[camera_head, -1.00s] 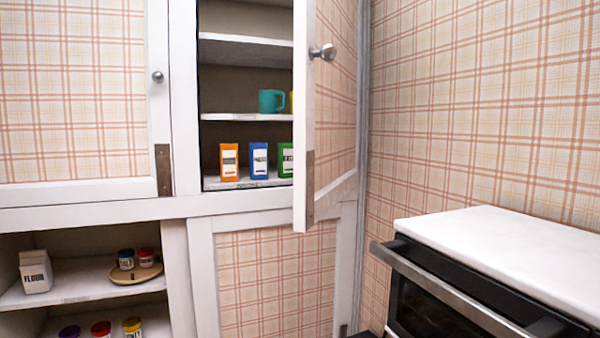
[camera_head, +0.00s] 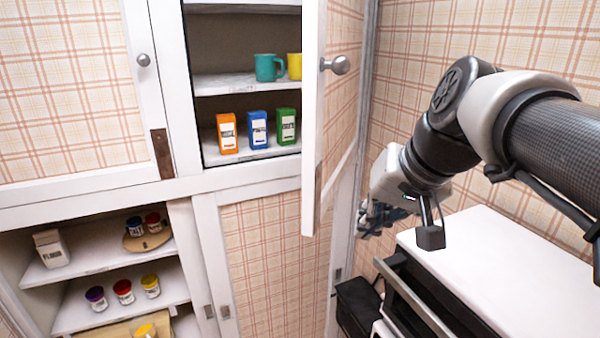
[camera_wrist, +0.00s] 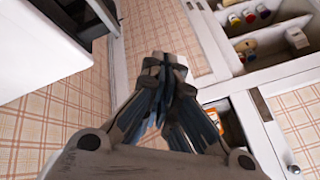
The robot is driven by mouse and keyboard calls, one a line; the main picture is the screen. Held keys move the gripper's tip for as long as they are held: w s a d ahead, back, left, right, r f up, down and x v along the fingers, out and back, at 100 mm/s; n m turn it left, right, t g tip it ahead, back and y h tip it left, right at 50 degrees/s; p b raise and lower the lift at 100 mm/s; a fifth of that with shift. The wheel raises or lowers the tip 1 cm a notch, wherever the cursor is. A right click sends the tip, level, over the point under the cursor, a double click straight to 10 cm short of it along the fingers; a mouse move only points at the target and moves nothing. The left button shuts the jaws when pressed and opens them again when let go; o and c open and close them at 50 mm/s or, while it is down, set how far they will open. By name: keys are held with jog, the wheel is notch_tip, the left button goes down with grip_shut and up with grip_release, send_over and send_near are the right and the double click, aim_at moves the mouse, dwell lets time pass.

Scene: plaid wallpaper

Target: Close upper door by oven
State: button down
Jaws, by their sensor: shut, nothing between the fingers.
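The oven (camera_head: 480,260) with a white top is at the lower right. My gripper (camera_head: 372,218) is between the open door and the wall, above the oven's left rear corner, apart from the knob. In the wrist view my gripper (camera_wrist: 160,100) is shut and empty, and the cupboard opening shows behind its fingers.
The left upper door (camera_head: 75,95) is shut. Below it, an open shelf unit (camera_head: 75,270) holds jars and a flour bag. A lower door (camera_head: 265,265) is shut. A black box-like object (camera_head: 357,305) stands left of the oven. Plaid wall is close on the right.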

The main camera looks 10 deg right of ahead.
jog(key=w+d+r+y, duration=0.1)
jog(key=w+d+r, duration=0.2)
jog(key=w, duration=0.4)
jog(key=shift+m+t, duration=0.3)
jog(key=shift+m, duration=0.1)
jog(key=w+a+f, duration=0.3)
jog(key=f, duration=0.1)
jog(key=w+a+f+p, duration=0.1)
jog(key=w+a+f, duration=0.2)
jog(key=w, duration=0.1)
jog(key=shift+a+f, duration=0.4)
